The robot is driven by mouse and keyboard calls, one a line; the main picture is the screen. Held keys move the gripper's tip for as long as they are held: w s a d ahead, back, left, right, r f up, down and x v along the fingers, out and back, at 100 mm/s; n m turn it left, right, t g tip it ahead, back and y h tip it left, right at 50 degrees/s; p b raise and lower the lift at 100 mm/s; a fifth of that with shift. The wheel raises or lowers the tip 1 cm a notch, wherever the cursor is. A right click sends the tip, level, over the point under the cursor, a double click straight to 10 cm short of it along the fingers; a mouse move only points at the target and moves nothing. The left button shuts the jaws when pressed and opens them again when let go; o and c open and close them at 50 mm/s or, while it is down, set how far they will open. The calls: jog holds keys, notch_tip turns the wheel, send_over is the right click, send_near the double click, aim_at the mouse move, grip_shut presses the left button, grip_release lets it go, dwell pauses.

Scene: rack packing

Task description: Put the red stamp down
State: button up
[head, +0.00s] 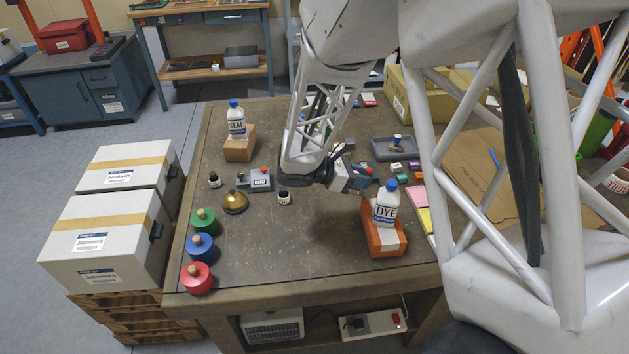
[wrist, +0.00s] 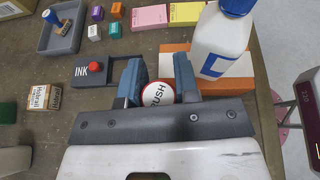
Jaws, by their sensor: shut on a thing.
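My gripper (head: 360,181) is over the middle right of the workbench in the head view. In the wrist view its two blue-grey fingers (wrist: 158,84) are shut on the red stamp (wrist: 158,94). The stamp shows a round white face with a red rim and the word RUSH; its lower part is hidden by the gripper. I cannot make the stamp out in the head view, nor tell its height above the bench. A grey tray (wrist: 68,43) holds a blue-handled stamp (wrist: 62,18).
A DYE bottle (head: 386,203) stands on an orange block (head: 384,240), close to the gripper's right in the wrist view. Several small coloured blocks (head: 415,165) lie near the tray. Red (head: 197,281), blue and green knobbed pots line the left edge. The bench's front middle is bare.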

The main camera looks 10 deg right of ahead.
jog(key=s+a+f+m+g+y, duration=0.1)
jog(key=a+f+m+g+y, duration=0.1)
jog(key=m+g+y, duration=0.35)
jog(key=s+a+f+m+g+y, duration=0.1)
jog(key=s+f+m+g+y, duration=0.15)
jog(key=m+g, duration=0.5)
jog(key=w+a+m+y, duration=0.5)
jog(key=a+m+y, duration=0.1)
jog(key=m+y, duration=0.55)
jog(key=w+a+r+m+t+y, duration=0.1)
jog(key=w+r+m+t+y, duration=0.25)
jog(key=w+m+t, duration=0.35)
jog(key=w+a+r+m+t+y, duration=0.1)
jog(key=w+r+m+t+y, duration=0.3)
jog(key=w, duration=0.5)
notch_tip(320, 180, down, 6)
jog(key=shift+s+a+t, duration=0.15)
jog(key=shift+t, duration=0.25)
